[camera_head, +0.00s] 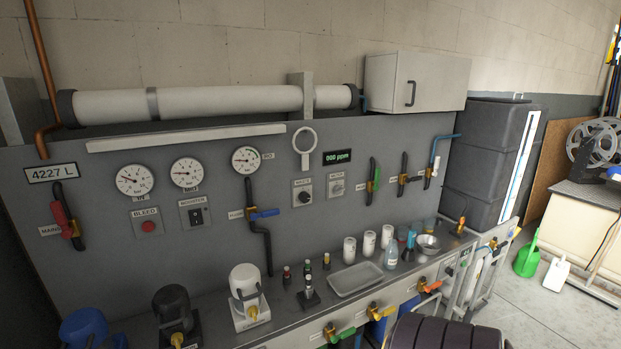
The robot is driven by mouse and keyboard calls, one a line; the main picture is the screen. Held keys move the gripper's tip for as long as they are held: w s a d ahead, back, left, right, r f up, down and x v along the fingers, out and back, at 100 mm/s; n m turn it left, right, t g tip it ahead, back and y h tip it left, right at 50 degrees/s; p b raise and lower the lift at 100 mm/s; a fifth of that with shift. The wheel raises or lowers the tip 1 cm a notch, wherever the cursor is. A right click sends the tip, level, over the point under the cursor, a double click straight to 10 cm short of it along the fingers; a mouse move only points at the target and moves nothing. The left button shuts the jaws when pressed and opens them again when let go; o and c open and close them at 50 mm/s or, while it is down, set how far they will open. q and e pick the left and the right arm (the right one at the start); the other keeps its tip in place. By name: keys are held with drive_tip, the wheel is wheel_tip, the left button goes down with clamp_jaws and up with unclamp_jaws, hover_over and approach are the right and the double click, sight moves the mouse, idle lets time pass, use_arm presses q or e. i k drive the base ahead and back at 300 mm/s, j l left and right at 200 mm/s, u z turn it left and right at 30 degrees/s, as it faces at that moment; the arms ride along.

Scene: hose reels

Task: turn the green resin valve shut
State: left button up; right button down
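Two green-handled valves show, and I cannot read a label that tells which is the resin one. One green valve handle (374,178) stands near upright on a dark pipe on the grey wall panel, right of centre. Another green tap handle (343,335) lies roughly level on the front edge of the bench, near the bottom of the view. Neither of my grippers is in view, and nothing is seen touching either valve.
The panel also has a red-handled valve (64,220), a blue-handled valve (265,213) and an orange-handled valve (406,179). A yellow tap (380,312) and an orange tap (430,286) share the bench front. Bottles, white canisters (349,250) and a tray (355,279) crowd the bench.

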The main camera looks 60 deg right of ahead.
sight(378, 172)
drive_tip(key=z, duration=2.35)
drive_tip(key=i+z, duration=0.45)
drive_tip(key=k, duration=0.05)
